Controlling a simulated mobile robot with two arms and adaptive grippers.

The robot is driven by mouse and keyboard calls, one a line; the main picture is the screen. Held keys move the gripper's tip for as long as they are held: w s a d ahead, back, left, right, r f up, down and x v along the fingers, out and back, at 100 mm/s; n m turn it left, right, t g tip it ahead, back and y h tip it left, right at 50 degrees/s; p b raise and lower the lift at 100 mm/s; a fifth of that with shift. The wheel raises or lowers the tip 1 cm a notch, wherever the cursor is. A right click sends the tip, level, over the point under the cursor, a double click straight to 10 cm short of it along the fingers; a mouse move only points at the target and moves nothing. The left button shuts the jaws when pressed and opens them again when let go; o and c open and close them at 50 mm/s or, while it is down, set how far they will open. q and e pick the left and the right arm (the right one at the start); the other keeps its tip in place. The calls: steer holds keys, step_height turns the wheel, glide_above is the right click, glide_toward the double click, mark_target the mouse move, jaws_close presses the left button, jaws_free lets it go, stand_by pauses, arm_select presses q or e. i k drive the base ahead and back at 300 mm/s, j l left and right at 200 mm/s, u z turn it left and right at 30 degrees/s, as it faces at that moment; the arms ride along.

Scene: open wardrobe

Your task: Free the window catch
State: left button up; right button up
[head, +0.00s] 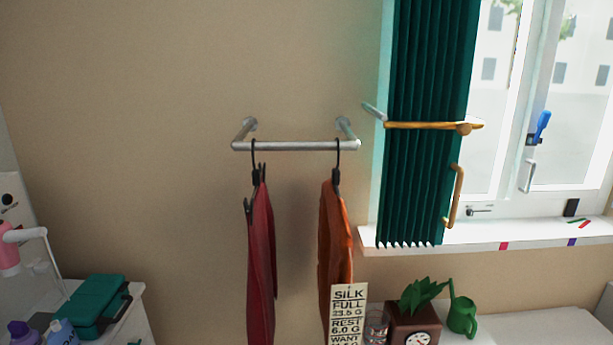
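The window (505,110) is at the upper right, with a pale frame. A small dark metal fitting (478,211) sits low on its frame, just right of the curtain. A blue lever (542,124) on a dark mount and a pale handle (528,176) are further right on the frame. I cannot tell which of these is the catch. A pleated green curtain (421,170) hangs over the window's left side. A wooden bar (425,125) crosses the curtain, and a wooden handle (456,195) is at its right edge. Neither gripper is in view.
A metal rail (295,146) holds a dark red garment (261,265) and an orange garment (336,240) on hangers. The sill (470,238) carries small items. Below are a plant box (410,325), a green watering can (462,314), a glass (375,326) and a green case (97,305).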

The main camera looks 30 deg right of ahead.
mark_target(543, 121)
steer(key=z, duration=2.3)
steer(key=i+l+u, duration=0.45)
steer(key=i+l, duration=0.35)
steer(key=i, duration=0.2)
